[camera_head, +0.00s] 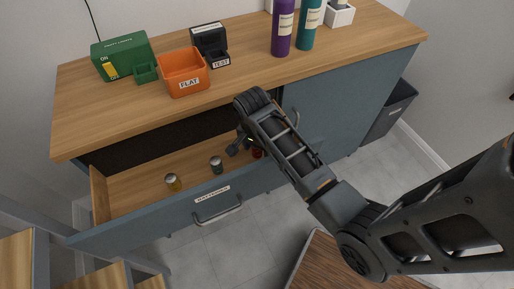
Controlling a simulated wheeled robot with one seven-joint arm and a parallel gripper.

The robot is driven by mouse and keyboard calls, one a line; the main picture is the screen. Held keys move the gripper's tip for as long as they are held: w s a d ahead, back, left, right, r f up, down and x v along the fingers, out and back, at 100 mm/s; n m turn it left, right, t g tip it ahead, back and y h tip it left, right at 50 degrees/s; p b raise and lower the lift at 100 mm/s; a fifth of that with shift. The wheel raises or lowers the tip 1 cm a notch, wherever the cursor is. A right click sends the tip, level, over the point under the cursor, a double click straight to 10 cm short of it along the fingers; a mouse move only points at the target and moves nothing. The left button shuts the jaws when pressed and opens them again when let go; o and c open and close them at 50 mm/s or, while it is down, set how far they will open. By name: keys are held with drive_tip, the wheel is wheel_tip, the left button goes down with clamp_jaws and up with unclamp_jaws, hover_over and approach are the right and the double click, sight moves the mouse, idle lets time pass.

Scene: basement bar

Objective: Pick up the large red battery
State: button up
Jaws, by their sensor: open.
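The red battery (257,154) is in the open drawer, mostly hidden behind my arm; only a small red part shows. My gripper (240,147) is open and reaches down into the drawer just left of the red part. My arm hides much of the gripper, so I cannot tell whether a finger touches the battery. I see nothing held between the fingers.
The labelled drawer (120,193) also holds a yellow battery (173,182) and a grey-green battery (215,165). The wooden counter (150,108) above carries an orange FLAT bin (184,70), a black tester (210,42), a green box (120,58) and bottles.

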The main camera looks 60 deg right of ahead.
drive_tip(key=shift+c, duration=0.2)
clamp_jaws()
idle(0.3)
drive_tip(key=shift+r, duration=0.1)
